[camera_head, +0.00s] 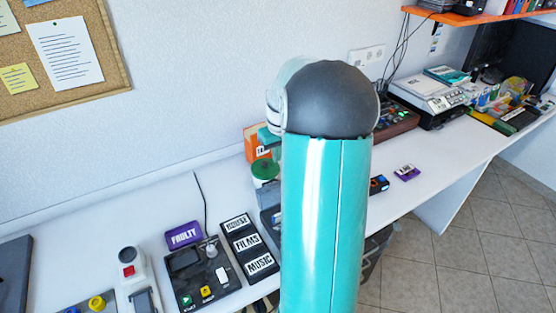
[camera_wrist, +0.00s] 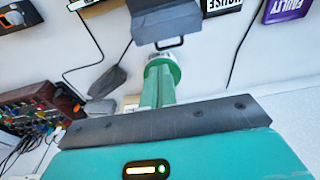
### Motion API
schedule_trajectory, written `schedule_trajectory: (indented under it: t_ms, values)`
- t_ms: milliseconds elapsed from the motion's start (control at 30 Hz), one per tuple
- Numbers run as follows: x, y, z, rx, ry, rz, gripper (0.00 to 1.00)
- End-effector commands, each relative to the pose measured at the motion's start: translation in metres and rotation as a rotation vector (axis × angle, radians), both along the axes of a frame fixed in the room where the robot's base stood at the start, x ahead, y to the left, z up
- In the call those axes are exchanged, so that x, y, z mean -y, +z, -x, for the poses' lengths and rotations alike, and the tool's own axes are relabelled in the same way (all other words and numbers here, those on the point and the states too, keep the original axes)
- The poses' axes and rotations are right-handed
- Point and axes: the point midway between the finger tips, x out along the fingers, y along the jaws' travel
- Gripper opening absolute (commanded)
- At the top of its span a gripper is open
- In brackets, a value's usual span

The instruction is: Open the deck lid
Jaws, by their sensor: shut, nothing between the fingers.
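In the wrist view, a dark grey box-like thing (camera_wrist: 165,22) with a thin black loop handle (camera_wrist: 170,43) is at the top edge. It looks like the deck with its lid, but whether the lid is shut I cannot tell. In the head view, a dark grey part (camera_head: 268,221) beside the genre sign is mostly hidden behind my teal arm. The arm hides my gripper in the head view.
A genre sign (camera_head: 247,245), a purple FAULTY sign (camera_head: 184,235) and a dark button panel (camera_head: 198,276) lie left of my arm. A green-topped round thing (camera_head: 265,170) stands behind. A control box with knobs (camera_wrist: 38,108) is left in the wrist view.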

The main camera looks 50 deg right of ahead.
Motion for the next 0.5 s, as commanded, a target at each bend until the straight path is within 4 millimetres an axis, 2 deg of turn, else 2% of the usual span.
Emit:
schedule_trajectory:
  t_ms: [367,467,500]
  values:
    - [-0.007,0.005,-0.006,0.001,0.005,0.002,0.00]
    - [-0.023,0.016,-0.009,0.008,0.018,0.014,0.00]
    - [-0.034,0.024,-0.011,0.012,0.028,0.024,0.00]
